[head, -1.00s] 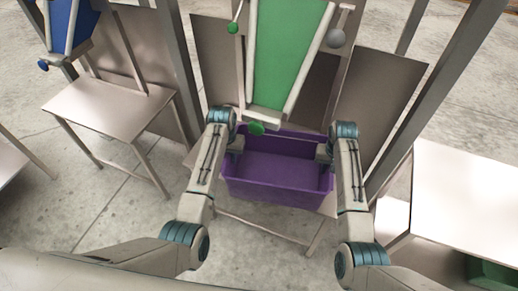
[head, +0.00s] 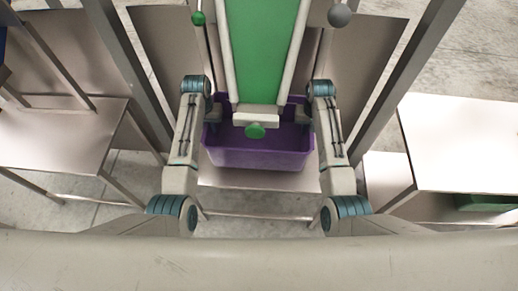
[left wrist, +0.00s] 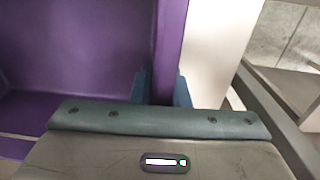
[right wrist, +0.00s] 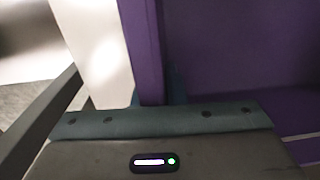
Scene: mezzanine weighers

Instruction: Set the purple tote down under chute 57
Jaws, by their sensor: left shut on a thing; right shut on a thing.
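The purple tote (head: 258,157) is over a metal stand (head: 258,180) in the head view, partly beneath the lower end of a green chute (head: 264,50). My left gripper (head: 212,108) is shut on the tote's left wall, which also shows between its fingers in the left wrist view (left wrist: 168,50). My right gripper (head: 309,108) is shut on the tote's right wall, also seen in the right wrist view (right wrist: 142,50). The chute hides the tote's middle and back. I cannot tell whether the tote's bottom touches the stand. No chute number is readable.
A green knob (head: 255,131) is at the chute's lower lip, close above the tote. Grey posts (head: 128,75) stand on both sides. A metal table (head: 60,135) is at left and a pale table (head: 470,140) at right, with a green box (head: 487,203) below it.

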